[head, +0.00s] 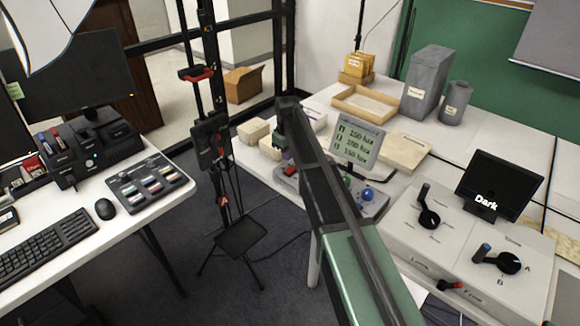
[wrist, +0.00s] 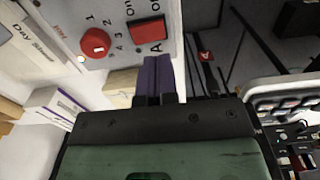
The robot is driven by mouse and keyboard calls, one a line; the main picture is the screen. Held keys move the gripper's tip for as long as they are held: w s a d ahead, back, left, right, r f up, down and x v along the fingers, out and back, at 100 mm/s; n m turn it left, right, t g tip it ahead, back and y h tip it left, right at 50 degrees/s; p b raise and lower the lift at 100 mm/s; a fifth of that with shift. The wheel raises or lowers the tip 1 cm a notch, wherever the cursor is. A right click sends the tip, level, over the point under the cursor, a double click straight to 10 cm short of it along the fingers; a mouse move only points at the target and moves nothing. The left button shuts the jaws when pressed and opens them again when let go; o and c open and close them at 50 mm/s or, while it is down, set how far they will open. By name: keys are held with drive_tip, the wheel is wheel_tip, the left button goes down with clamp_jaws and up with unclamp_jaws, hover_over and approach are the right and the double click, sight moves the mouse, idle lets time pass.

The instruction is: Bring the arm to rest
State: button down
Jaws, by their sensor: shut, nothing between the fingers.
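My arm reaches from the bottom of the head view up over the right-hand table. My gripper (head: 286,152) is at its far end, partly hidden by the arm, close to a control box (head: 374,206). In the wrist view my gripper (wrist: 160,78) has its two purple-faced fingers together with nothing between them. Its tips are at the lower edge of a light grey panel (wrist: 120,62) that bears a red knob (wrist: 96,43) and a red button (wrist: 147,28). I cannot tell whether the tips touch the panel.
A screen (head: 358,141) listing box sizes stands right of my arm. Pale boxes (head: 253,131) lie left of my gripper. A wooden tray (head: 366,103) and grey containers (head: 427,80) stand behind. A black tripod stand (head: 212,140) stands between the two tables.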

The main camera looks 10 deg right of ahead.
drive_tip(key=shift+s+m, duration=0.35)
drive_tip(key=shift+m, duration=0.25)
drive_tip(key=s+r+m+p, duration=0.2)
drive_tip(key=s+m, duration=0.1)
drive_tip(key=s, duration=1.3)
drive_tip(key=s+r+m+p, duration=0.2)
drive_tip(key=s+m, duration=0.1)
drive_tip(key=s, duration=1.3)
drive_tip(key=shift+d, duration=0.35)
drive_tip(key=shift+w+r, duration=0.1)
drive_tip(key=c, duration=1.8)
unclamp_jaws()
